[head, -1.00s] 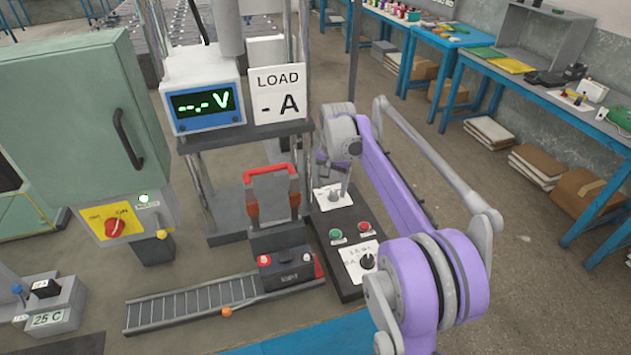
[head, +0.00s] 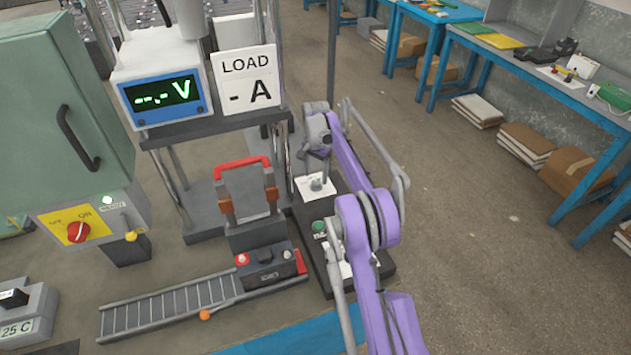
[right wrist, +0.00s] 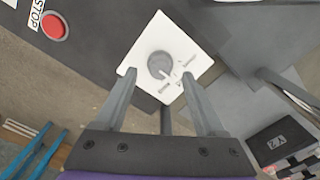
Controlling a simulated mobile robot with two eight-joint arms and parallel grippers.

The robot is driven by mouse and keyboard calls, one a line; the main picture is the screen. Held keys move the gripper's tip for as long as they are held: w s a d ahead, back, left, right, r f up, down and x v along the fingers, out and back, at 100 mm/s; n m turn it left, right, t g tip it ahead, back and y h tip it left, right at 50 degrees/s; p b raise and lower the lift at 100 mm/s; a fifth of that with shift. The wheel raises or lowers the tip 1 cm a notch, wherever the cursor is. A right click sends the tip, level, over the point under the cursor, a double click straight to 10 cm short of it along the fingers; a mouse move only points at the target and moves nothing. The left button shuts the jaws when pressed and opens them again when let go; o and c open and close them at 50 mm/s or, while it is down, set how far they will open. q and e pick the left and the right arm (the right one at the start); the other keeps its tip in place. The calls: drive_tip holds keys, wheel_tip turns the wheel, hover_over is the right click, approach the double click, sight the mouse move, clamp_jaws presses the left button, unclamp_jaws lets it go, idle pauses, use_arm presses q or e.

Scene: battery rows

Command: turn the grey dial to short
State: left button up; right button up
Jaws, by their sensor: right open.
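The grey dial (right wrist: 160,65) is a round knob with a light pointer line, on a white square plate (right wrist: 192,42) in the right wrist view. The pointer line aims to the lower right of that picture, towards small print that is too blurred to read. My right gripper (right wrist: 159,76) is open, with one fingertip on each side of the dial in this view; I cannot tell whether they touch it. In the head view my right gripper (head: 317,168) points down just over the dial (head: 316,184), on a dark panel. My left gripper is not in view.
A green button (head: 319,226) is on the same panel, partly beside my arm. A red stop button (right wrist: 55,27) shows in the right wrist view. A frame with a red handle (head: 243,163) stands left of the panel.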

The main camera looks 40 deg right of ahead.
sight(316, 182)
drive_tip(key=shift+f, duration=1.7)
clamp_jaws()
